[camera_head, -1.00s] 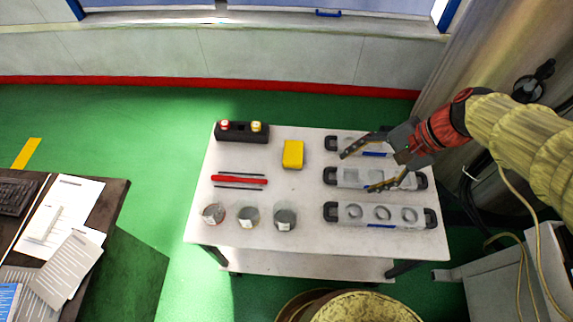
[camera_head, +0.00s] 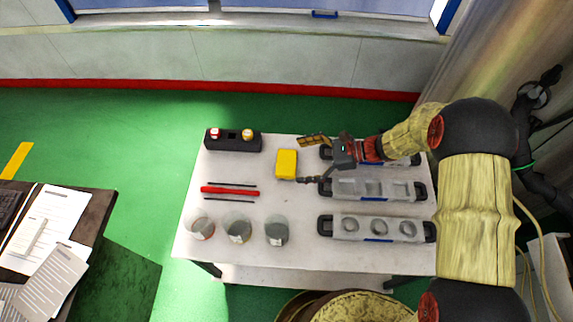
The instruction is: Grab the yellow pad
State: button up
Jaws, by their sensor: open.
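From this view I cannot tell the height of the fingers above the table.
A black holder (camera_head: 233,141) with a red-capped and a yellow-capped item stands at the back left. A red rod (camera_head: 229,190) lies left of the pad. Several cups, including a grey one (camera_head: 277,232), stand in front. Mould trays, one at the front right (camera_head: 376,228), lie under and beside my arm.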

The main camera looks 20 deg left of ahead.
aim_at(288, 161)
jog(key=b+x, duration=0.2)
jog(key=x, duration=0.3)
jog(key=shift+a, duration=0.2)
jog(key=shift+r, duration=0.1)
jog(key=c, duration=0.3)
jog(key=c, duration=1)
